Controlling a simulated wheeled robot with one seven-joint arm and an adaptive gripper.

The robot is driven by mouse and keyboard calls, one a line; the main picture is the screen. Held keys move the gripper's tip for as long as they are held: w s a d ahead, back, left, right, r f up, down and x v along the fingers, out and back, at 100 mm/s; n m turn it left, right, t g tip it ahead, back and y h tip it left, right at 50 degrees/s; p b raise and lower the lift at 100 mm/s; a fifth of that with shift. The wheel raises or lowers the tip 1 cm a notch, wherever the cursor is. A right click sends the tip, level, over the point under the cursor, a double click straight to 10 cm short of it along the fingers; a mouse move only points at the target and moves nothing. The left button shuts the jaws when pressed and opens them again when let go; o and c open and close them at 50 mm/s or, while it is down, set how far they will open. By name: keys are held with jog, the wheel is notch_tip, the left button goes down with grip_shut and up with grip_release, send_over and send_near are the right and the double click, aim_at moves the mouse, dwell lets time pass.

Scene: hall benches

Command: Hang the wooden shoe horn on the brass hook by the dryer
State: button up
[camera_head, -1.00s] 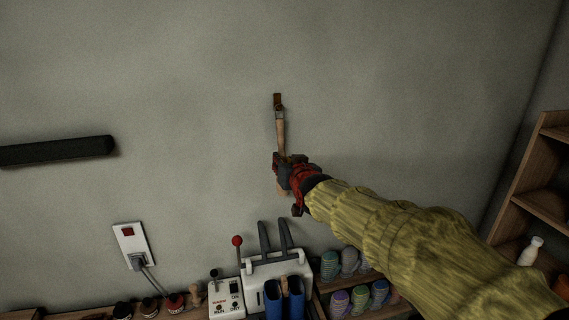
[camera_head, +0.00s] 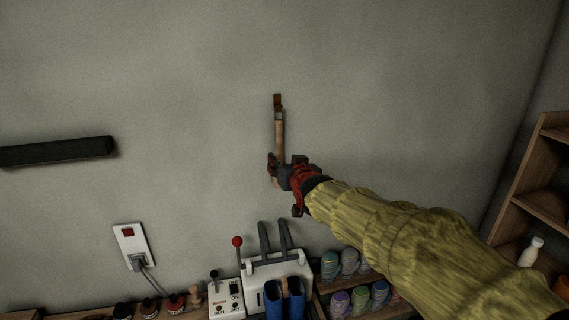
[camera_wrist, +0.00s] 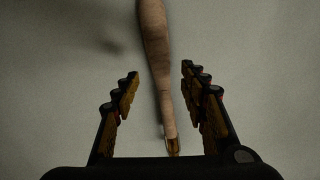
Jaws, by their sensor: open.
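The wooden shoe horn (camera_head: 280,138) hangs nearly upright against the grey wall, its upper end at the brass hook (camera_head: 278,102). The exact contact between the loop and the hook is too small to make out. My gripper (camera_head: 281,166) is at the lower part of the shoe horn, its fingers spread to either side. In the wrist view the shoe horn (camera_wrist: 157,60) runs down between the open fingers of my gripper (camera_wrist: 160,92), with a clear gap on both sides.
Below stands the white dryer (camera_head: 278,269) with dark upright tubes and blue boots. A wall socket (camera_head: 131,246), a black bar (camera_head: 57,150) and a wooden shelf (camera_head: 541,205) flank clear wall.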

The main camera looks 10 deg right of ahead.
jog(key=v, duration=1.2)
jog(key=s+f+g, duration=0.5)
jog(key=s+f, duration=0.4)
jog(key=f, duration=0.4)
jog(key=s+f+g+b, duration=0.1)
jog(key=s+f, duration=0.2)
jog(key=s, duration=0.4)
jog(key=s+f+g+b, duration=0.2)
jog(key=s+f, duration=0.1)
jog(key=s, duration=0.4)
jog(key=s+f+n+g+b, duration=0.1)
jog(key=s+f, duration=0.2)
jog(key=s, duration=0.3)
jog(key=shift+s+f+g, duration=0.4)
jog(key=shift+c, duration=0.8)
